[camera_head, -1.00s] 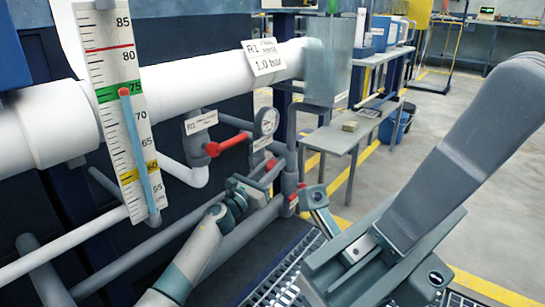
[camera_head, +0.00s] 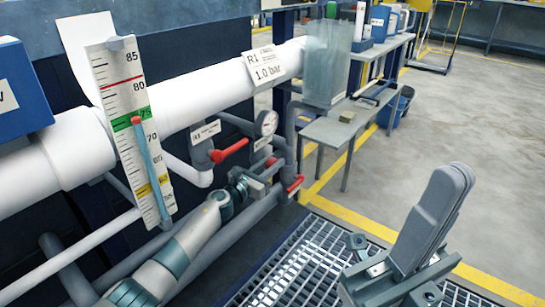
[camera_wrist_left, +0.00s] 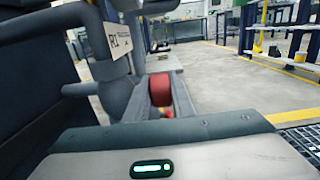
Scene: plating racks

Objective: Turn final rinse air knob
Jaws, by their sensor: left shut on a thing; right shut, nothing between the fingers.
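My left gripper (camera_head: 262,184) reaches in from the lower left among the pipes below the pressure gauge (camera_head: 267,122). It is shut on a red knob (camera_head: 271,162), mostly hidden by the fingers in the head view. In the left wrist view the red knob (camera_wrist_left: 160,90) sits between the fingers; its label cannot be read. A red lever (camera_head: 230,150) is to the left of the gripper, and another red handle (camera_head: 294,184) is to its right. My right gripper (camera_head: 358,246) is shut and empty above the floor grating, apart from the pipes.
A thick white pipe (camera_head: 200,98) with a 1.0 bar tag (camera_head: 267,68) runs above the valves. A scale board (camera_head: 120,95) hangs at the left. Metal grating (camera_head: 290,262) lies below. A grey bench (camera_head: 340,130) stands behind, with open floor to the right.

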